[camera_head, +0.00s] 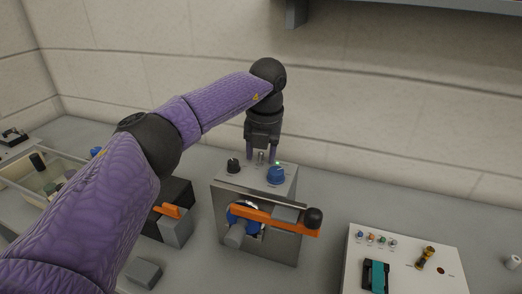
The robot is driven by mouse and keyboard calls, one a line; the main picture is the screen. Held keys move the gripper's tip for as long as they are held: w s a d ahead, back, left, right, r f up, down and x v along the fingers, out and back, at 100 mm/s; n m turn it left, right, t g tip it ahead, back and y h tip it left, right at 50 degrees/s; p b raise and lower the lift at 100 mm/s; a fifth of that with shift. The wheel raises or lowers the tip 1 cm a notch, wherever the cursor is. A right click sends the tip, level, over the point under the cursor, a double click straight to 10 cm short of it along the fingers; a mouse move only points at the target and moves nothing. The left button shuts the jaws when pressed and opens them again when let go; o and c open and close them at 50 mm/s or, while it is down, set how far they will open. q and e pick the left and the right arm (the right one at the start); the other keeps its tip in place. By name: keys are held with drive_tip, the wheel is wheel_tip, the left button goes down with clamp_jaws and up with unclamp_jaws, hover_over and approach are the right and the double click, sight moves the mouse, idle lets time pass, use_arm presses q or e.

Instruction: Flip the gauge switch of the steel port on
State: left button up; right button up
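The steel port (226,199) is a metal box in the middle of the bench. Its top carries a black knob (233,166), a small metal gauge switch (261,158) and a blue knob (276,175), with a small green light (278,163) behind the blue knob. My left gripper (262,153) points down at the back of the top panel. Its two fingers are apart, and the switch shows between them in the picture. I cannot tell whether they touch it or which way its lever leans. My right gripper is out of view.
An orange lever (265,217) with a black ball end crosses the port's front. A dark block with an orange handle (171,210) stands to its left. A white board (400,262) with small parts lies at right. A clear bin (42,180) is far left.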

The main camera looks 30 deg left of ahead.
sight(264, 165)
use_arm(q)
drive_tip(key=shift+r, duration=0.2)
wheel_tip(264, 165, up, 9)
drive_tip(key=d+p, duration=0.1)
drive_tip(key=p, duration=0.2)
drive_tip(key=shift+s+r, duration=0.2)
drive_tip(key=shift+s, duration=0.05)
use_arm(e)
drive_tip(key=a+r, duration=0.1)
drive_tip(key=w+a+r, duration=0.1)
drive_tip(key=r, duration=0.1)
use_arm(q)
drive_tip(key=shift+d, duration=0.1)
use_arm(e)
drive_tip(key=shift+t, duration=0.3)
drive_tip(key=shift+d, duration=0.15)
